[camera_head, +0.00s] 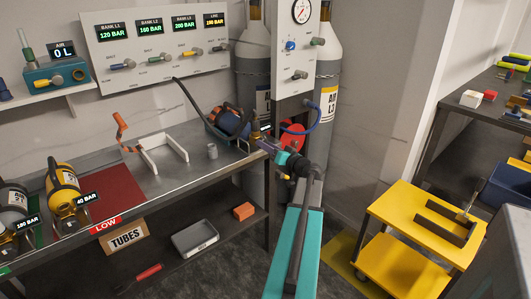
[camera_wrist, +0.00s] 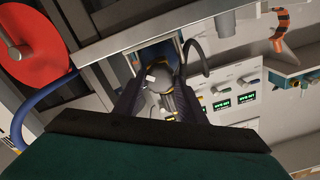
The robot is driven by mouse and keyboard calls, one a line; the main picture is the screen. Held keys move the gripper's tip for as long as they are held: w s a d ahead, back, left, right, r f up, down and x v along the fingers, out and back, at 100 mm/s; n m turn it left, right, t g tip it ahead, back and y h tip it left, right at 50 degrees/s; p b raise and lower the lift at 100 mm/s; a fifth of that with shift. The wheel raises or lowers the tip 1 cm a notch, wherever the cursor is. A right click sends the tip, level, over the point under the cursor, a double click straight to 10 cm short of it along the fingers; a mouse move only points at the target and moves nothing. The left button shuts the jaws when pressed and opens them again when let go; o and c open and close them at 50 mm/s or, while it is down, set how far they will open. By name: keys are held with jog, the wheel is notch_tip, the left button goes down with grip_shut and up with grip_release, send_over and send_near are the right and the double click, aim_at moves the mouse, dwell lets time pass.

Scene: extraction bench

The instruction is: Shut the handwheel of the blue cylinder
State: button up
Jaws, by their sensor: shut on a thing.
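The blue cylinder (camera_head: 230,122) lies on the right end of the metal bench, with black and orange bands and a brass valve (camera_head: 256,139) facing my arm. My gripper (camera_head: 265,144) reaches in from the right at that valve. In the wrist view the dark fingers of my gripper (camera_wrist: 160,98) stand on both sides of the grey and black valve end (camera_wrist: 160,82), shut on the handwheel. A bit of the blue cylinder (camera_wrist: 158,54) shows behind it. The handwheel itself is mostly hidden by the fingers, and its turn cannot be read.
A black hose runs from the wall panel (camera_head: 155,62) to the cylinder. A red disc (camera_head: 292,136) and a blue hose (camera_head: 327,118) are close behind my gripper. A yellow cylinder (camera_head: 63,182) lies at the bench's left. A yellow cart (camera_head: 400,215) stands at right.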

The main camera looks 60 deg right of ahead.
jog(key=n+p, duration=2.3)
jog(key=n, duration=0.2)
jog(key=shift+a+n, duration=0.1)
jog(key=shift+n, duration=0.3)
dwell(1.7)
dwell(0.4)
jog(key=o, duration=1)
jog(key=shift+o, duration=0.2)
